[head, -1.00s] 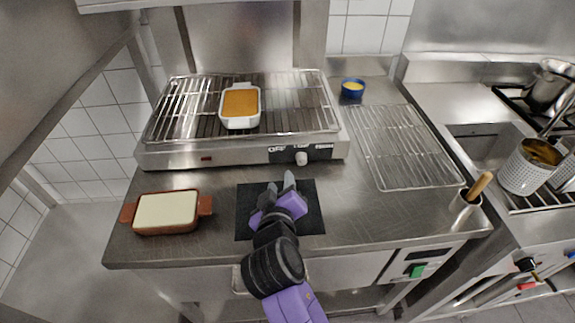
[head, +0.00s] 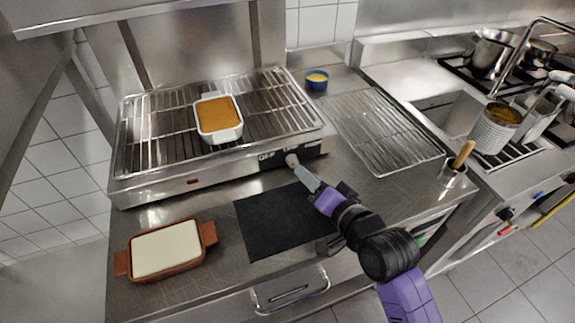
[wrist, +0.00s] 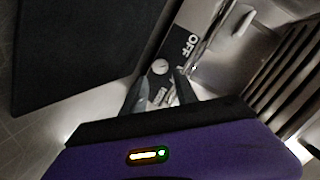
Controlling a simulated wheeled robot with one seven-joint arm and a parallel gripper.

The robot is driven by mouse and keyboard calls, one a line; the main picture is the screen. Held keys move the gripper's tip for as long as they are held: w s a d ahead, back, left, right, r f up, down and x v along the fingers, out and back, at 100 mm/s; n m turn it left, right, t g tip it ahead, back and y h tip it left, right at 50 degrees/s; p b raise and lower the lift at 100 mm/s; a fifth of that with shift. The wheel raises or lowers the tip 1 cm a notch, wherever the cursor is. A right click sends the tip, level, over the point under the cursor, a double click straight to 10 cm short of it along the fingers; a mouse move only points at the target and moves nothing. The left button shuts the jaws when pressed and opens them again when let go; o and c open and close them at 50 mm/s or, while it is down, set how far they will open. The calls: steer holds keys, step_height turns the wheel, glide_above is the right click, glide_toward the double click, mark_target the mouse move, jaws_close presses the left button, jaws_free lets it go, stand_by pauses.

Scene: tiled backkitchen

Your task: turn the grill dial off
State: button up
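The grill (head: 150,186) is a steel unit with a wire rack and a black label panel on its front. Its dial (head: 291,159) is a small pale knob on that panel, right of the "OFF" lettering. My gripper (head: 301,172) points at the dial from the front right, its tips very close to it. In the wrist view the dial (wrist: 160,66) shows just beyond and between the two fingertips, with visible gaps beside it. The gripper (wrist: 160,82) is open. I cannot tell whether a finger touches the dial.
A white dish of orange food (head: 218,118) stands on the grill rack. A brown dish (head: 167,250) and a black mat (head: 270,228) lie on the counter in front. A wire rack (head: 385,135) and blue bowl (head: 316,80) are to the right.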

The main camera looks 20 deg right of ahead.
mark_target(295, 164)
steer(key=x, duration=0.6)
jaws_close()
